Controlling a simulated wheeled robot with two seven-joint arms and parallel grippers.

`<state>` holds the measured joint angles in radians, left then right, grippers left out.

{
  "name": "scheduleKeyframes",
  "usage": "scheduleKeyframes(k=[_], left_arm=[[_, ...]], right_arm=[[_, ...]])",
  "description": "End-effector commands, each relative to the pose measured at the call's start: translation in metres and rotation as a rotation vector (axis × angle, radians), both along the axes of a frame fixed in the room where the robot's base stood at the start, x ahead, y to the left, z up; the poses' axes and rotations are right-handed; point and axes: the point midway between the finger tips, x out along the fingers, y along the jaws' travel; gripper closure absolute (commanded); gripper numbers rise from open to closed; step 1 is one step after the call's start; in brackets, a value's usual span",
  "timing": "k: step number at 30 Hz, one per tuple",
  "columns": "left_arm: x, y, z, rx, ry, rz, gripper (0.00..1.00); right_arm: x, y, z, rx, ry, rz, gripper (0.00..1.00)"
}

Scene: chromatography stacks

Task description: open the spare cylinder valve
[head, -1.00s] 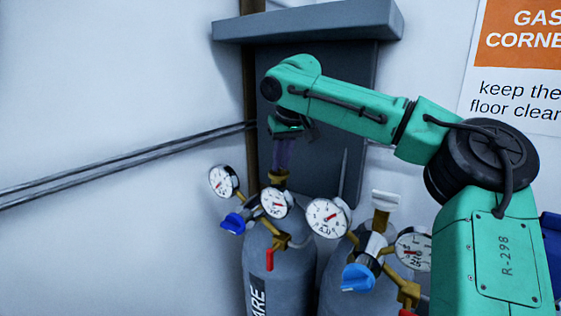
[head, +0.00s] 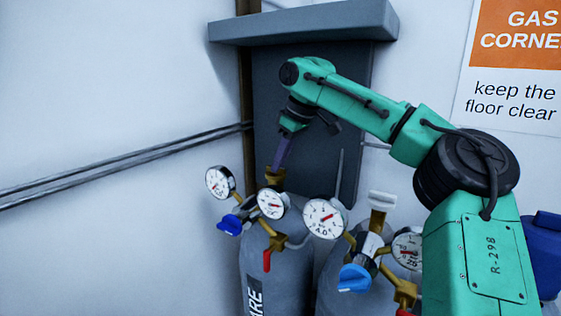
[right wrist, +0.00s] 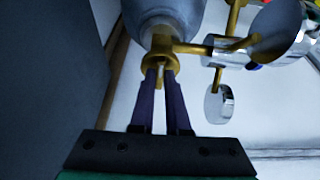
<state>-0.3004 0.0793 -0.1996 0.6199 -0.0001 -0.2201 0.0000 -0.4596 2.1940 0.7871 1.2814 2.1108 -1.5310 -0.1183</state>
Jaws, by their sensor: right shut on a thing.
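The spare cylinder (head: 268,265) is the left grey one in the head view, with part of its label, "ARE", showing. Its brass valve (head: 275,176) stands on top, and it also shows in the right wrist view (right wrist: 172,46). My right gripper (head: 277,167) reaches down onto the valve top from above. In the right wrist view its two dark purple fingers (right wrist: 161,76) are close together at the brass valve, shut on the handle. My left gripper is in neither view.
The spare regulator has two gauges (head: 270,204), a blue knob (head: 230,224) and a red lever (head: 267,261) close below my gripper. A second cylinder (head: 340,275) with a white handle (head: 382,199) stands to the right. A grey panel (head: 320,150) is behind.

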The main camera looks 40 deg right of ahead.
Motion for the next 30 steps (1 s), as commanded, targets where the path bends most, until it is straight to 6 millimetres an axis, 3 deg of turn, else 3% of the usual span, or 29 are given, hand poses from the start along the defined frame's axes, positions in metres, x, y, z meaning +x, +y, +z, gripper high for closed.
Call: scheduleKeyframes(k=[11,12,14,25,30], left_arm=[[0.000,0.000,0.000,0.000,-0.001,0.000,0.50],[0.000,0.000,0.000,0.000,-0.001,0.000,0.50],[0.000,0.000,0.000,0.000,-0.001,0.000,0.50],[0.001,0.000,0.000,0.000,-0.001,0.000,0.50],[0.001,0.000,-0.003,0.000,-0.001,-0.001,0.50]], right_arm=[[0.001,0.001,0.001,-0.001,-0.004,0.008,1.00],[0.001,0.001,0.001,-0.001,-0.004,0.008,0.75],[0.001,0.001,0.001,-0.001,-0.004,0.008,0.56],[-0.001,0.000,0.004,-0.001,-0.001,0.006,0.56],[-0.009,-0.003,0.027,-0.001,-0.006,0.004,0.56]])
